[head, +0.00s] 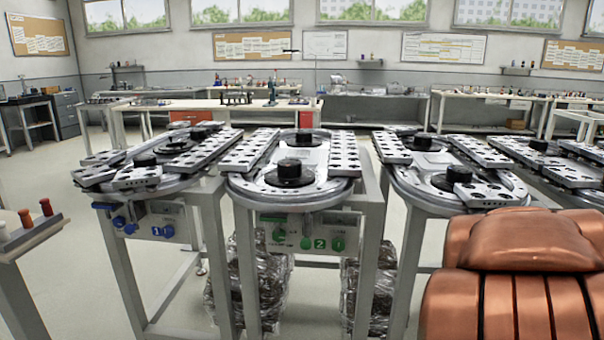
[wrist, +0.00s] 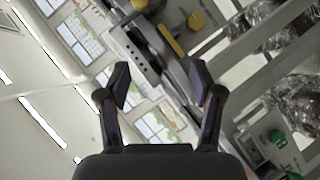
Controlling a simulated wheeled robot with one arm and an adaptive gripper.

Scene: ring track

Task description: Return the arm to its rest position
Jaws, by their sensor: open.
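My gripper (wrist: 160,88) shows in the wrist view with its two dark fingers spread apart and nothing between them. The view there is tilted, with ceiling and windows at the left and machine parts at the upper right. A copper-coloured segmented part (head: 515,270) fills the lower right of the head view; it looks like my own arm. My gripper does not show in the head view.
Ring track stations (head: 290,190) stand in a row ahead, on grey legs. A bench corner with small red and white pegs (head: 46,207) is at the near left. Wrapped bundles (head: 262,290) lie under the middle station. Open floor (head: 85,280) shows at the left.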

